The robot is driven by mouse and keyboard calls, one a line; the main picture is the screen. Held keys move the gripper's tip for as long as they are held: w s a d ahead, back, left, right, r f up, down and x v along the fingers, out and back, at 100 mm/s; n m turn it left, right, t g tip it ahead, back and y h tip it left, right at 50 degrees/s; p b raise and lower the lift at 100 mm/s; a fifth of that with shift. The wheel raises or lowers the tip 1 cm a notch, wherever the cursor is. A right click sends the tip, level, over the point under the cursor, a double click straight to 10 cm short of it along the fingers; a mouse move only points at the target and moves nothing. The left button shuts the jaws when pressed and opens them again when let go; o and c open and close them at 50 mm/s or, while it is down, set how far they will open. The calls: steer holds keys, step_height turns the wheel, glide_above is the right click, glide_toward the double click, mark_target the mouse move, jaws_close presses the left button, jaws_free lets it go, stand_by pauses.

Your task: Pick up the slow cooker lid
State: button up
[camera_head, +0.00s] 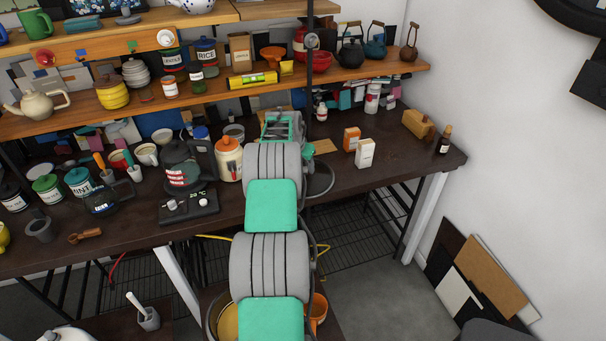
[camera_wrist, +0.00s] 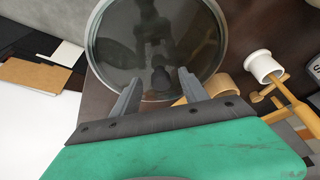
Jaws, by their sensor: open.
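The slow cooker lid (camera_wrist: 110,50) is a round, dark, see-through disc with a pale rim, filling the top middle of the wrist view. Its small dark knob (camera_wrist: 160,82) shows between the fingers. My gripper (camera_wrist: 160,76) is open, with one finger on each side of the knob in the picture; I cannot tell whether they touch it. In the head view a dark rimmed disc (camera_head: 321,181), which looks like the lid, lies on the dark table, partly hidden behind my arm. My fingers are hidden there.
An orange box (camera_head: 351,139) and a white box (camera_head: 365,154) stand right of my arm. Loaded shelves (camera_head: 380,72) run above the table.

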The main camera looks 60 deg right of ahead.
steer(key=shift+w+d+f, duration=0.1)
steer(key=shift+d+f, duration=0.15)
steer(key=shift+f, duration=0.25)
steer(key=shift+c, duration=0.3)
jaws_close()
steer(key=shift+r, duration=0.1)
